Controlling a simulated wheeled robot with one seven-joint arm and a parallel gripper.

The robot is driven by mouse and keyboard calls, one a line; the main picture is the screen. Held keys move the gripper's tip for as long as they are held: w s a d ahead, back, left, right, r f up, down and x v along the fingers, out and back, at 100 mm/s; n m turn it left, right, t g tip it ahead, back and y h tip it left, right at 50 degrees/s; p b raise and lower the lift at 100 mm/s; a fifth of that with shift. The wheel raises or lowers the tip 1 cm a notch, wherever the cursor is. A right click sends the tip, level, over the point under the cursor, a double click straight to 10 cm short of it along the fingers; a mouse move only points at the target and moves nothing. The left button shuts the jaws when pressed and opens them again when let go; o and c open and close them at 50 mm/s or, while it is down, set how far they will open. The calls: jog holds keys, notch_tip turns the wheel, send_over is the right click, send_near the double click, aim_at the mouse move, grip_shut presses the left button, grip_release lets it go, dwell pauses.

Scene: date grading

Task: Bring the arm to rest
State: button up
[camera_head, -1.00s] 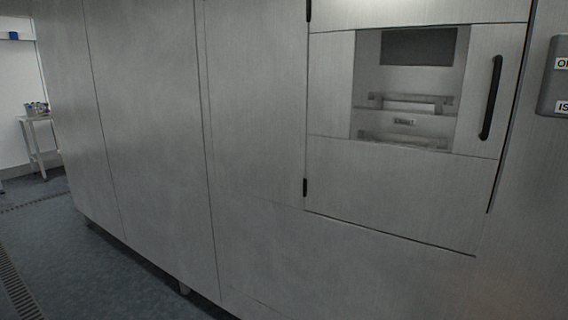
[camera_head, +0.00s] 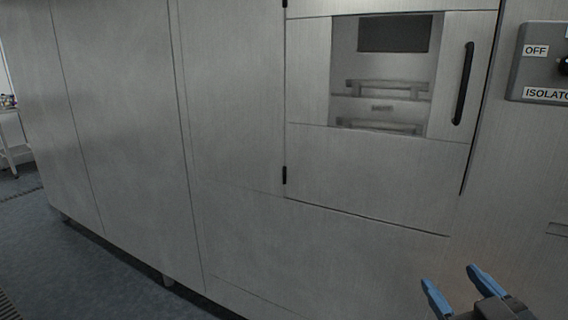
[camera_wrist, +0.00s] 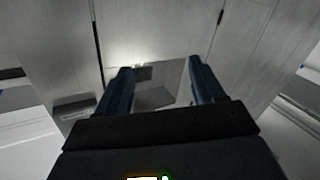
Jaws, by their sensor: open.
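My gripper (camera_head: 454,277) shows at the lower right of the head view, in front of the grey metal cabinet (camera_head: 240,130). Its two blue fingers are apart, with nothing seen between them. In the wrist view my gripper (camera_wrist: 158,82) also shows its two dark fingers spread, with the grey panels beyond. Most of my arm is outside the head view.
The cabinet has a closed door with a window (camera_head: 385,75) and a black handle (camera_head: 463,83). An isolator switch box (camera_head: 540,62) is at the upper right. A small table (camera_head: 14,140) stands at the far left. Open floor (camera_head: 75,275) lies at the lower left.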

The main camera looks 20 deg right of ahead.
jog(key=s+a+f+y, duration=0.3)
jog(key=s+a+f, duration=0.5)
jog(key=s+a, duration=0.3)
jog(key=s+a+g+y, duration=0.1)
jog(key=s+a+y, duration=0.2)
jog(key=s, duration=1)
jog(key=shift+s+a+n+g, duration=0.3)
jog(key=shift+a+n, duration=0.1)
jog(key=shift+a, duration=0.65)
jog(key=shift+r, duration=0.1)
jog(key=shift+c, duration=0.2)
